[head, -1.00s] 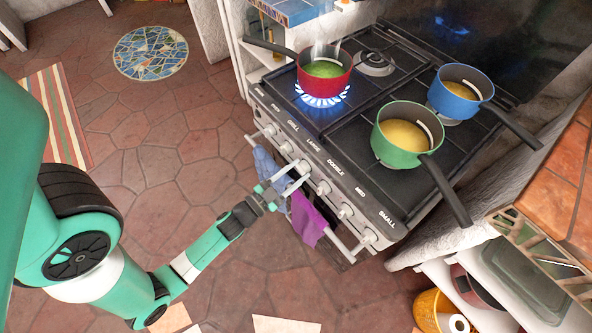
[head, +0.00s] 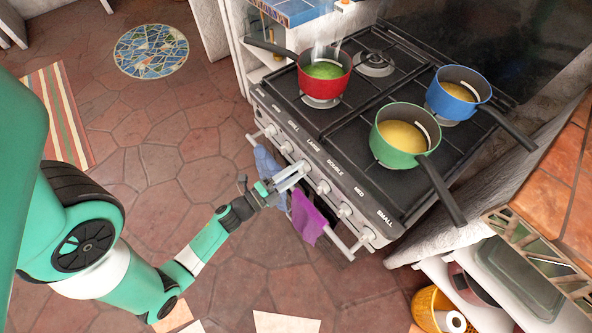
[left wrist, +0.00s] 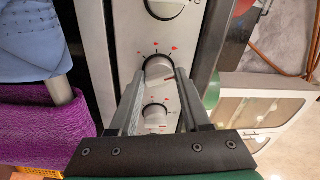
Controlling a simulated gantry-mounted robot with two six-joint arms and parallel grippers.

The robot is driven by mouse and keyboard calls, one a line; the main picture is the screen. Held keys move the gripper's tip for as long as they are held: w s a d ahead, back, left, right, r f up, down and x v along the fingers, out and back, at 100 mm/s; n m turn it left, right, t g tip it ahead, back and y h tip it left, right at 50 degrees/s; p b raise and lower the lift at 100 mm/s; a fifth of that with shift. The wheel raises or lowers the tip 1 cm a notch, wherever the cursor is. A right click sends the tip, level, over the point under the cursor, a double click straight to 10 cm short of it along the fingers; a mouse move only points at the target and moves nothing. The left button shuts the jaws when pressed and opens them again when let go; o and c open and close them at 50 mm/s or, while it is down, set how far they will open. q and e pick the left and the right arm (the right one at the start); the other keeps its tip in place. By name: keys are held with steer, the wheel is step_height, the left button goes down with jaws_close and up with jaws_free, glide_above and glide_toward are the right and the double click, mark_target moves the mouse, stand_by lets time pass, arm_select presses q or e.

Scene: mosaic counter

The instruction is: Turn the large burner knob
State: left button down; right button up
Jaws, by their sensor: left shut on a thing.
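The large burner knob (head: 304,165) is on the front panel of the stove, below the "LARGE" label. My left gripper (head: 300,170) reaches it from the front and is shut on it. In the left wrist view, the fingers of the left gripper (left wrist: 160,76) stand on both sides of the white knob (left wrist: 158,67), which has red marks on the panel around it. My right gripper is not in view.
A green pot (head: 404,154) and a blue pot (head: 459,105) stand on the hob. Other knobs line the panel on both sides. A purple towel (head: 307,217) and a blue towel (head: 268,168) hang on the oven rail close below the gripper. Open tiled floor lies left.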

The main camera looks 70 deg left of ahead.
arm_select(q)
steer(key=shift+f+m, duration=0.15)
steer(key=shift+m, duration=2.15)
steer(key=shift+c, duration=2)
jaws_free()
steer(key=shift+h, duration=0.3)
steer(key=shift+s, duration=0.2)
steer(key=p+v, duration=0.3)
steer(key=v, duration=0.8)
